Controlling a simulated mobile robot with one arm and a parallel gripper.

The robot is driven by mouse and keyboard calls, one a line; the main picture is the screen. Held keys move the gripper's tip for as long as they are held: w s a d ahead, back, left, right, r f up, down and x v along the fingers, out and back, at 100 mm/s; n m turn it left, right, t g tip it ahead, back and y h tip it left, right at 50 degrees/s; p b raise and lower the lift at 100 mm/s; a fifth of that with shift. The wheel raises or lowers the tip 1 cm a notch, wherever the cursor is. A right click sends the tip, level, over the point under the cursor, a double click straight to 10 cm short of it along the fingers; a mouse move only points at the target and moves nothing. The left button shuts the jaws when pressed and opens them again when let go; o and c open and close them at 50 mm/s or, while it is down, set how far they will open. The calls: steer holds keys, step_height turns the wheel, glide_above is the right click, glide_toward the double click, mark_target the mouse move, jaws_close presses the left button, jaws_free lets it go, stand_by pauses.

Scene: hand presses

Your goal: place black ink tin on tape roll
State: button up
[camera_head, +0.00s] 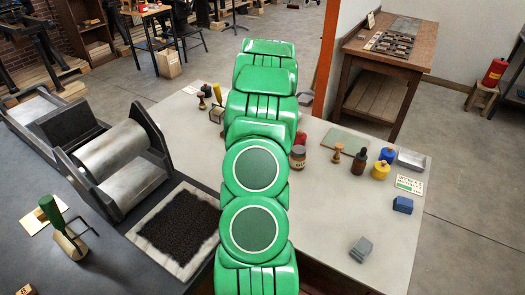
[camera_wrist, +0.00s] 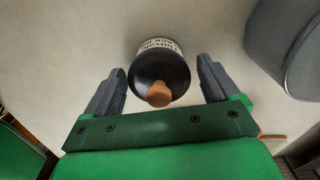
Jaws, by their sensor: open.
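In the wrist view, a round black container (camera_wrist: 153,73) with a white printed label and an orange-brown knob stands on the pale tabletop. It looks like the black ink tin, but its label is too blurred to read surely. My gripper (camera_wrist: 160,82) is open, with one finger to the left of the container and one to the right. There is a gap on each side and the jaws hold nothing. In the head view my green arm hides the gripper and the container. I cannot make out the tape roll in either view.
A large grey rounded thing (camera_wrist: 292,45) is close on the right in the wrist view. In the head view, a brown jar (camera_head: 297,158), a dropper bottle (camera_head: 359,162) and a yellow bottle (camera_head: 380,171) stand right of my arm. The table's (camera_head: 325,235) front right is mostly clear.

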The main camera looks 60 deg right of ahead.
steer(key=shift+f, duration=0.1)
steer(key=shift+c, duration=0.4)
jaws_close()
